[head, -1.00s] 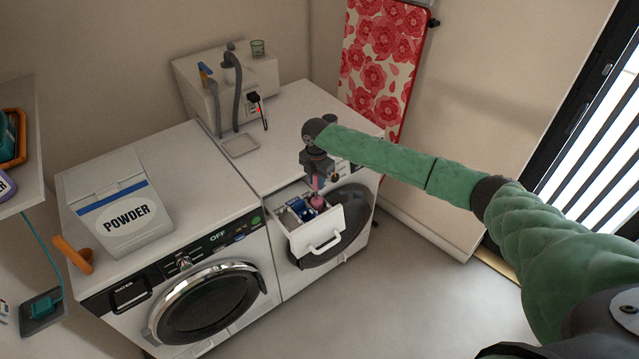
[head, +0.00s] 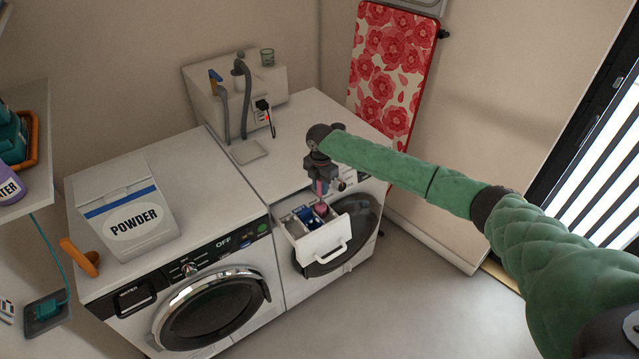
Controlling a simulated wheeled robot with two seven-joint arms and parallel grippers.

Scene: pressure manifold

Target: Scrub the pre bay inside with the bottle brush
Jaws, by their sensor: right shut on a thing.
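My right gripper (head: 322,186) points down over the open detergent drawer (head: 325,238) of the right-hand washing machine. It is shut on the bottle brush, whose pink head (head: 321,208) shows just below the fingers, at the drawer's back right part. The head looks at or just inside the drawer opening; how deep it sits and whether it touches a wall cannot be told. Blue and white compartments (head: 299,219) show in the drawer to the left of the brush. Bay labels are too small to read. My left gripper is not in view.
A white POWDER box (head: 130,215) and an orange scoop (head: 80,257) are on the left machine (head: 205,300). Floor in front is clear.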

